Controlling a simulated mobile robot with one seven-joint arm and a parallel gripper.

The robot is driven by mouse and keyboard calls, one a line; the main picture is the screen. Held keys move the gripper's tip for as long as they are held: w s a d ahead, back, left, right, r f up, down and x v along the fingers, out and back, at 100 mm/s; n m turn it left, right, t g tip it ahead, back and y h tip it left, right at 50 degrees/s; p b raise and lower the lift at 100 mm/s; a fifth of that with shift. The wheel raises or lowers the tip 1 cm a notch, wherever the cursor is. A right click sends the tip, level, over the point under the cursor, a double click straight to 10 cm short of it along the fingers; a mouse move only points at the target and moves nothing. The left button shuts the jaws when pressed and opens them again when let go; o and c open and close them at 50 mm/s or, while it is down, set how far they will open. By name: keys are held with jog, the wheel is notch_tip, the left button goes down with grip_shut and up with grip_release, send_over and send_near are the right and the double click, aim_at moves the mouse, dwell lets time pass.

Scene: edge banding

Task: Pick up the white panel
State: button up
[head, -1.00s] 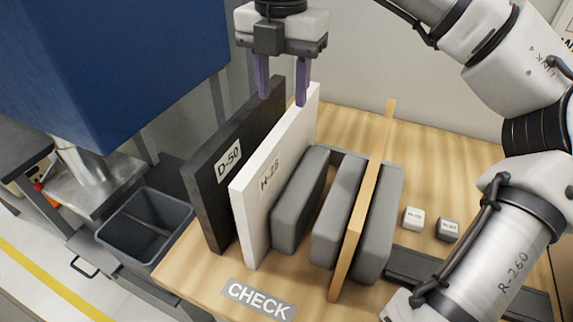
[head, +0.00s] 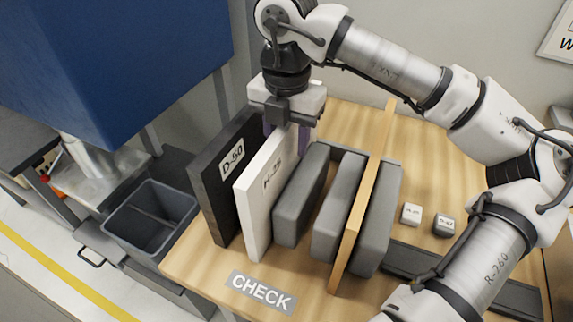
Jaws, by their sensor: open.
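The white panel (head: 262,205), marked H-25, stands upright on the wooden table between the black panel (head: 215,200), marked D-50, and a grey padded block (head: 300,205). My gripper (head: 286,143) points down at the far upper end of the white panel. Its purple fingers are open, one on either side of the panel's top edge. The left finger is mostly hidden behind the gripper body and panels, and I cannot tell whether either finger touches the panel.
Several grey blocks and a thin wooden panel (head: 362,205) stand close on the right. Two small labelled cubes (head: 411,214) lie farther right. A grey bin (head: 150,215) is left of the table. A CHECK label (head: 261,291) marks the front edge.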

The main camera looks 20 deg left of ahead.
grip_shut()
jog(key=shift+r, duration=0.1)
dwell(1.2)
